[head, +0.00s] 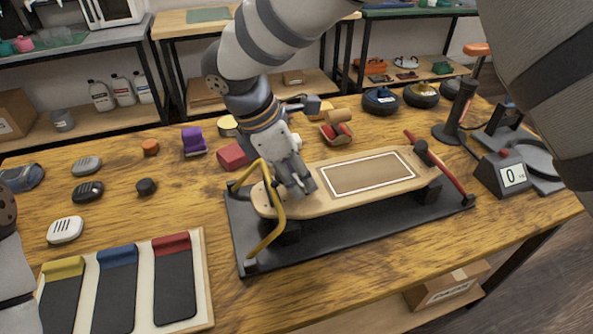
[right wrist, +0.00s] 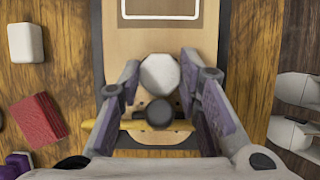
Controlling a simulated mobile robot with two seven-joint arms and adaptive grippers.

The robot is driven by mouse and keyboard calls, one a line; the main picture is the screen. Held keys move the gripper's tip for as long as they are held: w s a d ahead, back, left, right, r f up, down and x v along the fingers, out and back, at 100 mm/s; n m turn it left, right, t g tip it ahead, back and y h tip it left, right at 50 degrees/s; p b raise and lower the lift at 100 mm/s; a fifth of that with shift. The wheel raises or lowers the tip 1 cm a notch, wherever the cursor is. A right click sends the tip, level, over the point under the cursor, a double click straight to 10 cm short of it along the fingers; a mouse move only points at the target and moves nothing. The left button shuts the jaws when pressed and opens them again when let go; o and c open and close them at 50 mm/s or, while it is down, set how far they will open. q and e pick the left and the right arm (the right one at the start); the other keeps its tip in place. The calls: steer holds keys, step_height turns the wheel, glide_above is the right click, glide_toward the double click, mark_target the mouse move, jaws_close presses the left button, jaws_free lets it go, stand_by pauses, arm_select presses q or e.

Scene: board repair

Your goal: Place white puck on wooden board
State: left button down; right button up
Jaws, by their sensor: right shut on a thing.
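My right gripper (head: 296,186) is over the left part of the wooden board (head: 405,165), inside the yellow bar. In the right wrist view the fingers (right wrist: 160,92) are on both sides of a white puck (right wrist: 159,74), which is above the board (right wrist: 160,38). Whether the puck touches the board cannot be told. The gripper hides the puck in the head view. The board is a long deck with a white-outlined rectangle, held on a black stand (head: 350,229). A dark round knob (right wrist: 159,112) shows between the fingers, nearer the palm. My left gripper is not in view.
The yellow bar (head: 268,200) arches over the board's left end, and a red bar (head: 450,172) crosses its right end. A red block (head: 233,157) and purple piece (head: 194,141) lie behind. A scale (head: 512,176) stands right, and a tray (head: 202,300) lies front left.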

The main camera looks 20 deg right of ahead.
steer(key=o, duration=0.9)
steer(key=v, duration=1.2)
steer(key=shift+r, duration=0.2)
